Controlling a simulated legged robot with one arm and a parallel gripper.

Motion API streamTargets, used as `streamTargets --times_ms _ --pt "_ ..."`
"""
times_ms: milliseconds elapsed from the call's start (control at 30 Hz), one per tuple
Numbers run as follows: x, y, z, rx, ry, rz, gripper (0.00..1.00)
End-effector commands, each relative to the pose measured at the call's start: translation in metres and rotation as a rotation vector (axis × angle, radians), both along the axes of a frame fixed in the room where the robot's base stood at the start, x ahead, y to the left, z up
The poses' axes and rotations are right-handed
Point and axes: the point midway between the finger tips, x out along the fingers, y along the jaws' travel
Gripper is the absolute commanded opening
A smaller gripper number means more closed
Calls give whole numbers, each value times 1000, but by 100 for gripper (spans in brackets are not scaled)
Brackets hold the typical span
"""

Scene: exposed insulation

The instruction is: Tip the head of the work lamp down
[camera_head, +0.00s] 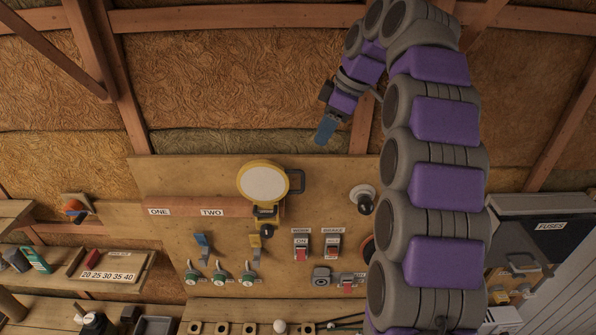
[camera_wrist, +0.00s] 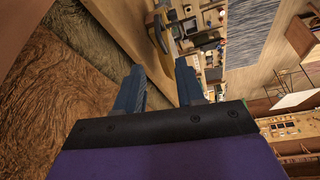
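The work lamp (camera_head: 263,184) has a round head with a white face and a yellow rim, facing forward on the wooden board. A dark handle juts from its right side, and its mount is below. In the wrist view a yellow-edged part, apparently the lamp (camera_wrist: 156,34), shows beyond the fingers. My gripper (camera_head: 325,131) is above and to the right of the lamp head, apart from it, pointing down. In the wrist view my gripper (camera_wrist: 160,80) has its two blue-grey fingers spread with nothing between them.
The board (camera_head: 165,180) carries switches, a lever row and a round white fitting (camera_head: 363,196) right of the lamp. Exposed insulation (camera_head: 230,80) and wooden beams lie behind my arm. Shelves stand at left, and a fuse box (camera_head: 545,225) at right.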

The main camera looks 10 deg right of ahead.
Motion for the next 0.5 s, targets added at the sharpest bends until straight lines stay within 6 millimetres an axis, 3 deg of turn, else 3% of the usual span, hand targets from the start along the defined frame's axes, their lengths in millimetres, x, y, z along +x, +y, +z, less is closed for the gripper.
streamTargets --times_ms 267,500 --pt "9 1 -34 5 5 0 38" --pt "12 15 -63 4 4 -1 38"
